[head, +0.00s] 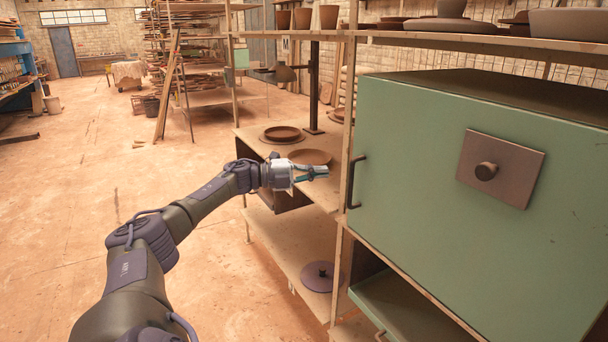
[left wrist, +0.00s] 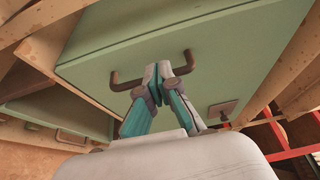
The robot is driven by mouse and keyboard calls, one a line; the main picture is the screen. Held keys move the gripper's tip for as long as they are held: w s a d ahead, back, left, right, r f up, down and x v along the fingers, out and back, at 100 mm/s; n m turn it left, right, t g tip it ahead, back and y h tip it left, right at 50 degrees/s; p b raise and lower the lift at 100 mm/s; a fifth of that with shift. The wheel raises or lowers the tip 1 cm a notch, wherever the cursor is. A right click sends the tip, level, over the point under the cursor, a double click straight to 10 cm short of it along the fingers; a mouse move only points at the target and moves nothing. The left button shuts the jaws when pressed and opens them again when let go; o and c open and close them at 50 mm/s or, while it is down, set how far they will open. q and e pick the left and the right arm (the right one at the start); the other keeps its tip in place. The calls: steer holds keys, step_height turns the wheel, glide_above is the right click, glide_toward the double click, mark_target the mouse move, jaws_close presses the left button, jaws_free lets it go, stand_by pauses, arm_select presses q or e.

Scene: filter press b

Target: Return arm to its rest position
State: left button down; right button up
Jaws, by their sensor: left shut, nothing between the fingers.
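My left arm reaches in from the left in the head view. My left gripper (head: 320,172) is at the front of the shelf unit, to the left of the green cabinet door (head: 420,190). Its fingers are shut and hold nothing. The dark door handle (head: 355,182) is a short way to the right of the fingertips. In the left wrist view the shut fingers (left wrist: 160,75) appear in front of the green cabinet (left wrist: 230,62), with a dark handle (left wrist: 128,82) beside them. I cannot tell whether the gripper touches anything. My right gripper is not in view.
A shelf with brown plates (head: 282,134) lies behind the gripper, and a round purple lid (head: 320,275) rests on the lower shelf. Pots (head: 328,17) stand on the top shelf. The floor (head: 90,200) left of my arm is clear.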

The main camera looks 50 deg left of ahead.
arm_select(q)
steer(key=s+a+f+n+y, duration=0.25)
steer(key=f+n, duration=0.25)
steer(key=f, duration=0.7)
steer(key=s+a+f+n+y, duration=0.15)
steer(key=f+n+y, duration=0.25)
steer(key=f, duration=0.8)
steer(key=s+d+f+n+g+y+p, duration=0.1)
steer(key=s+d+f+n, duration=0.15)
steer(key=f, duration=0.55)
steer(key=s+d+f+n+g+y, duration=0.1)
steer(key=s+d+f+n+y, duration=0.1)
steer(key=s+f, duration=0.35)
steer(key=s+d+f+n+g+y+p, duration=0.1)
steer(key=s+d+f+n, duration=0.15)
steer(key=f, duration=0.65)
steer(key=s+d+f+n+g, duration=0.3)
steer(key=s+d+f+g, duration=0.3)
steer(key=s+d+f, duration=0.9)
steer(key=s+d+f+n+g, duration=0.1)
steer(key=s+d+f, duration=0.3)
steer(key=s+d, duration=0.5)
steer(key=s+d+f+n+g+h, duration=0.1)
steer(key=s+d+f+g, duration=0.3)
steer(key=s+d, duration=0.5)
steer(key=shift+s+d+f+n+g+p, duration=0.3)
steer(key=shift+s+d+f+p, duration=0.1)
steer(key=shift+s+f+p, duration=0.15)
